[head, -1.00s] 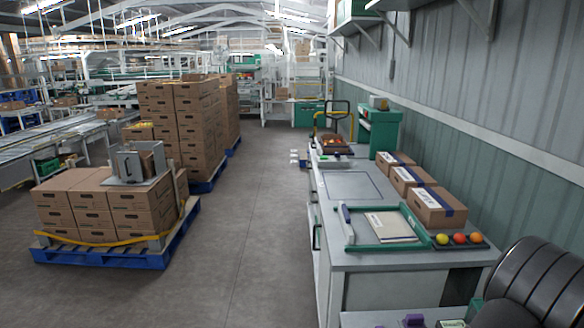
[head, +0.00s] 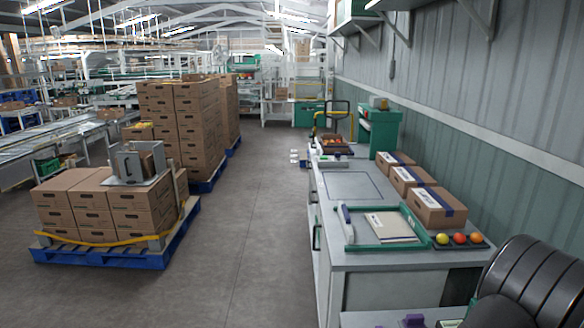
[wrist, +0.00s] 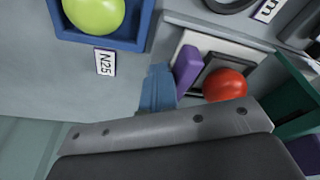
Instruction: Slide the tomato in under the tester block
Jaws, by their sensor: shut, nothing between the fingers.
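In the wrist view a red tomato (wrist: 225,85) sits at a dark square frame (wrist: 218,68), close to a purple block (wrist: 187,68). A dark green block (wrist: 298,98), which may be the tester block, stands just right of the tomato; a gap shows between them at this angle. The bar hides what lies beneath.
A blue tray (wrist: 98,38) holds a yellow-green tomato (wrist: 95,12), with an N25 label (wrist: 105,62) beside it. In the head view the bench carries a green-framed tray (head: 428,242), a dark tray of three coloured fruits (head: 459,238) and cardboard boxes (head: 437,207) along the wall.

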